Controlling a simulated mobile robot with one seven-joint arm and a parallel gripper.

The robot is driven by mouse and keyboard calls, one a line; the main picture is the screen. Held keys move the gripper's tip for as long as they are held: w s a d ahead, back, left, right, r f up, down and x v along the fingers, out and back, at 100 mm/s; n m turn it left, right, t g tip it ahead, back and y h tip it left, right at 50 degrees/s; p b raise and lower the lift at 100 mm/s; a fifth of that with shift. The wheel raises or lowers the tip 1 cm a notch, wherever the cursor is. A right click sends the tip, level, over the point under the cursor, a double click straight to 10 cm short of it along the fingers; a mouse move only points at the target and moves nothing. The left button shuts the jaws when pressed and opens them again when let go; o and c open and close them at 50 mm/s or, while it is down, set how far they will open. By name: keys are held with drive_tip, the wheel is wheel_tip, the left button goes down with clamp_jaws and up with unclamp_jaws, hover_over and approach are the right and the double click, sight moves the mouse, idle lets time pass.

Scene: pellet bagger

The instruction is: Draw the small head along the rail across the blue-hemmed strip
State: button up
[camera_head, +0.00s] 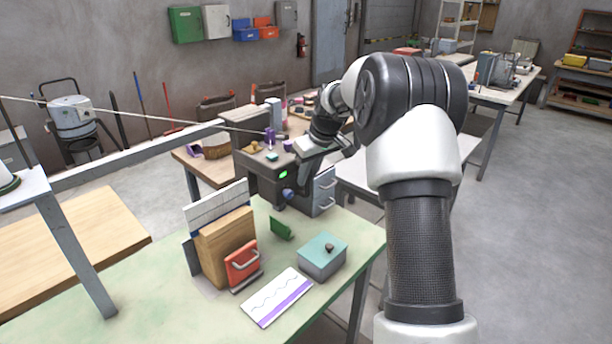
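My gripper (318,148) is at the right side of a dark grey machine (262,172), close to its top. My own wrist covers much of it, so I cannot tell whether its fingers are open or touching anything. The machine carries a green light and a dark round knob (288,193). Small purple parts (270,136) stand on its top; I cannot make out which part is the small head or the rail. A white panel (216,204) with a blue edge stands behind a wooden block on the green bench. I cannot tell whether it is the blue-hemmed strip.
The green bench (150,290) holds the wooden block (226,246), a red handled piece (243,264), a white card with a purple band (277,297), a small green piece (281,228) and a teal-lidded box (323,256). A thin line crosses from the left to the machine.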

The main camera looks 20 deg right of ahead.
drive_tip(key=o, duration=0.4)
drive_tip(key=shift+w+d+r, duration=0.15)
drive_tip(key=shift+w+d, duration=0.2)
drive_tip(key=shift+d, duration=0.35)
drive_tip(key=shift+a, duration=0.15)
drive_tip(key=v, duration=1.7)
drive_tip(key=shift+s+b, duration=0.2)
drive_tip(key=shift+b, duration=0.1)
drive_tip(key=shift+a+r, duration=0.1)
drive_tip(key=shift+r, duration=0.05)
